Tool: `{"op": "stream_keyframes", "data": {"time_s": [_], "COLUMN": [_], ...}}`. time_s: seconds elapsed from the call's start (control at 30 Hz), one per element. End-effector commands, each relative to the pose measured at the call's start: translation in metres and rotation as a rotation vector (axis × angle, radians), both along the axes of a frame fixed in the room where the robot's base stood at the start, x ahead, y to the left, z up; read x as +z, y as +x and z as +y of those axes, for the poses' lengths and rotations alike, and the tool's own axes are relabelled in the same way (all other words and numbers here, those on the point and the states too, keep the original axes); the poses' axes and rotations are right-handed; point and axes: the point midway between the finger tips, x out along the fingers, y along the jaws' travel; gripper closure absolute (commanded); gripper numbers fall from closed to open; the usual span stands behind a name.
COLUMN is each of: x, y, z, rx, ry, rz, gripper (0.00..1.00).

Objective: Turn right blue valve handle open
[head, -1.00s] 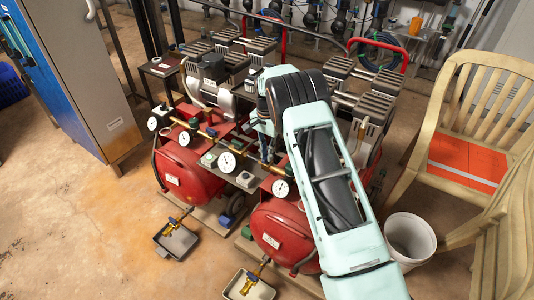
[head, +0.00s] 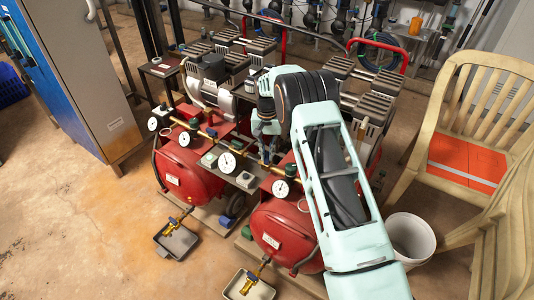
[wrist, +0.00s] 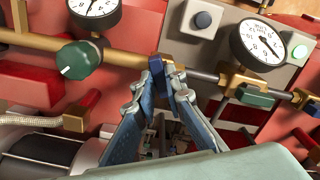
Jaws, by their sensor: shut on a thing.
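A blue valve handle (wrist: 156,66) sits on the brass pipe in the middle of the wrist view. It looks like a small upright blue tab between my fingertips. My gripper (wrist: 163,72) is shut on this handle, its two blue-grey fingers coming up from below and meeting around it. In the head view my gripper (head: 267,150) reaches down at the manifold above the red compressors. The handle is hard to make out there behind the fingers. I cannot tell its exact turn angle.
The brass pipe (wrist: 35,43) carries a green knob (wrist: 77,60) and a gauge (wrist: 95,8) to the left. Another gauge (wrist: 262,42) stands to the right. Red tanks (head: 285,228) lie below.

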Motion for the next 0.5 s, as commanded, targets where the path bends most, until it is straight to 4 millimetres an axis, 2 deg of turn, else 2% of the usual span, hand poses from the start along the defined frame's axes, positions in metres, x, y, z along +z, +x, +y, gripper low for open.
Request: {"op": "stream_keyframes", "data": {"time_s": [0.5], "x": [0.0004], "y": [0.0003], "z": [-0.0001], "rx": [0.491], "ry": [0.001], "rz": [-0.001], "gripper": [1.0]}}
